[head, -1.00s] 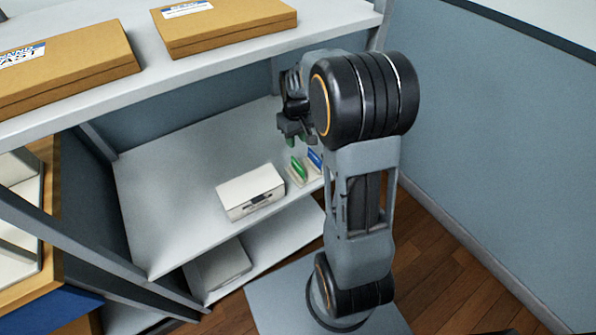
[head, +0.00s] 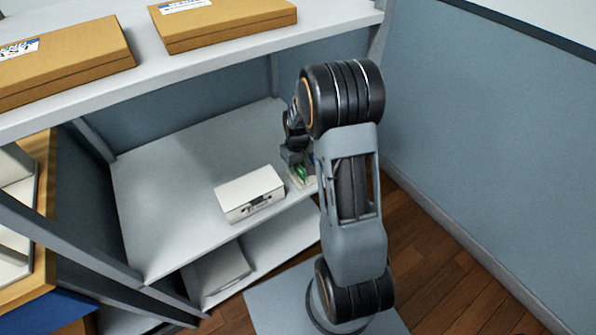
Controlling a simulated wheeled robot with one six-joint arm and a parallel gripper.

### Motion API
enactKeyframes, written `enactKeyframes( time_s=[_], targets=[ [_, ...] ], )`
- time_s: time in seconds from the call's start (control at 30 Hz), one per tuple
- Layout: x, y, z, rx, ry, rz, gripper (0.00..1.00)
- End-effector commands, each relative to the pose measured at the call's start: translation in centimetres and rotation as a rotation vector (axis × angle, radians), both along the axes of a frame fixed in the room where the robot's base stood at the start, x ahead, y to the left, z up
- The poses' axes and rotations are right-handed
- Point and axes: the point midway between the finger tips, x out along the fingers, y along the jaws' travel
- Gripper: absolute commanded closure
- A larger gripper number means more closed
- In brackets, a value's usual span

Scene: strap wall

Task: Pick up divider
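A small green upright piece (head: 298,175), perhaps the divider, stands in a small pale holder (head: 295,184) on the middle shelf, right of the white box. A blue piece beside it is now mostly hidden behind my arm. My gripper (head: 298,163) is low over the holder, close above the green piece. My arm hides much of the gripper, and I cannot tell whether its fingers touch or hold anything.
A white box (head: 249,194) with a dark latch sits on the middle shelf (head: 165,190). Two cardboard boxes (head: 222,24) lie on the upper shelf (head: 200,73), above and left of my arm. A blue-grey wall (head: 480,130) stands at the right. The middle shelf's left part is clear.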

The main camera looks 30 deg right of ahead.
Motion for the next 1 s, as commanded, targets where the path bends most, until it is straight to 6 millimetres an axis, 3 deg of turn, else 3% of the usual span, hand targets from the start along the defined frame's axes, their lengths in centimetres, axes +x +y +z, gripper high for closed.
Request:
enactKeyframes(
  time_s=[0.33, 0.67, 1.0],
  targets=[
    [0.02, 0.02, -0.47, 0.0, -0.001, 0.001, 0.67],
    [0.02, 0.02, -0.46, 0.0, -0.001, 0.001, 0.98],
    [0.02, 0.02, -0.45, 0.0, -0.001, 0.001, 1.0]
  ],
)
